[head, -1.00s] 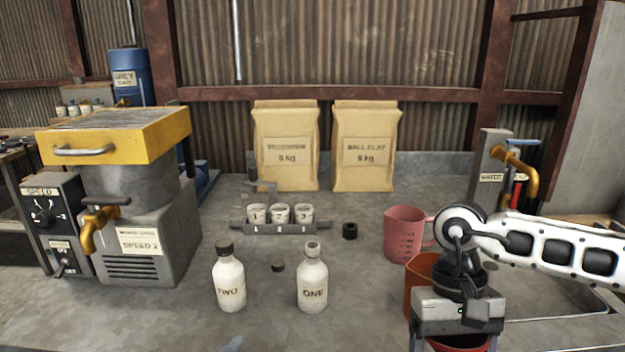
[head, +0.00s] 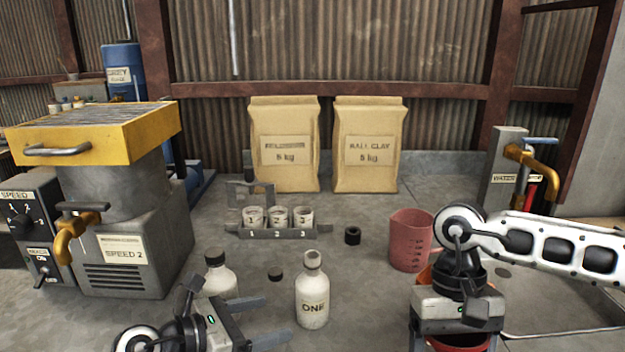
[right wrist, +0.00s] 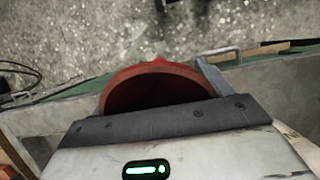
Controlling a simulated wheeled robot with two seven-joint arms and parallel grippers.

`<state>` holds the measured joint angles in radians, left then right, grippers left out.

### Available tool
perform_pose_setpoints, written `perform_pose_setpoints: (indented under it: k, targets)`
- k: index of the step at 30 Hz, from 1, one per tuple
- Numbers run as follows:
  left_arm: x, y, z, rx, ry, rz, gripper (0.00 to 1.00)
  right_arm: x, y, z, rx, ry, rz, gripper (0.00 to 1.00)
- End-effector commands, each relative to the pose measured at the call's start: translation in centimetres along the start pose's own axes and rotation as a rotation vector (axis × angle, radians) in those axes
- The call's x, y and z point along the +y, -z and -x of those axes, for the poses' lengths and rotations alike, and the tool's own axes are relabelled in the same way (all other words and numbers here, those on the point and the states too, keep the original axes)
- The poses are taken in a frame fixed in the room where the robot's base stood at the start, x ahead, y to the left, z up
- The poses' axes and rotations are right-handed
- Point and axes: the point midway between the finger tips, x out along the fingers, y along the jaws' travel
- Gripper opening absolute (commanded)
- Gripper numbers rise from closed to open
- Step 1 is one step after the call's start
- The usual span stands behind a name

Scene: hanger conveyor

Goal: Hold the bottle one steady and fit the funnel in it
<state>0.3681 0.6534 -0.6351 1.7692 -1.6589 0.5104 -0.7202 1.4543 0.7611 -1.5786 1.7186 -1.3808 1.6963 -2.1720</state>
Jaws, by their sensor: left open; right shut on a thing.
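Bottle one (head: 312,290) is a cream bottle labelled ONE, standing upright and uncapped at the front middle of the bench. My left gripper (head: 276,319) is open and empty, with its fingers pointing right toward bottle one, short of it. My right gripper (head: 458,340) is at the lower right, shut on the red funnel (head: 460,341), which is mostly hidden by the gripper in the head view. In the right wrist view the funnel (right wrist: 160,88) shows as a red round rim with a dark inside, beyond the gripper's edge. Its spout is hidden.
Bottle two (head: 218,276) stands behind my left gripper, partly hidden. A black cap (head: 275,274) lies between the bottles. A rack (head: 285,232) with several cups, a black ring (head: 352,236) and a pink jug (head: 408,242) are behind. An orange-red thing (head: 424,278) shows beside my right gripper.

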Motion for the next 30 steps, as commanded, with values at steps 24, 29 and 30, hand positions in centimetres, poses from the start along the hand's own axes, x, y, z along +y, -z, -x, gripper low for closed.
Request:
perform_pose_setpoints:
  k: [24,29,30]
  targets:
    - [0.5,0.5,-8.9,0.025,-0.004,-0.055,0.74,0.0,0.7,-1.9,0.000,0.000,0.000,0.58]
    - [0.5,0.4,-9.8,0.026,-0.004,-0.054,0.74,0.0,0.8,-2.1,0.000,0.000,0.000,0.58]
    - [0.5,0.4,-9.9,0.026,-0.004,-0.054,0.74,0.0,0.8,-2.1,0.000,0.000,0.000,0.58]
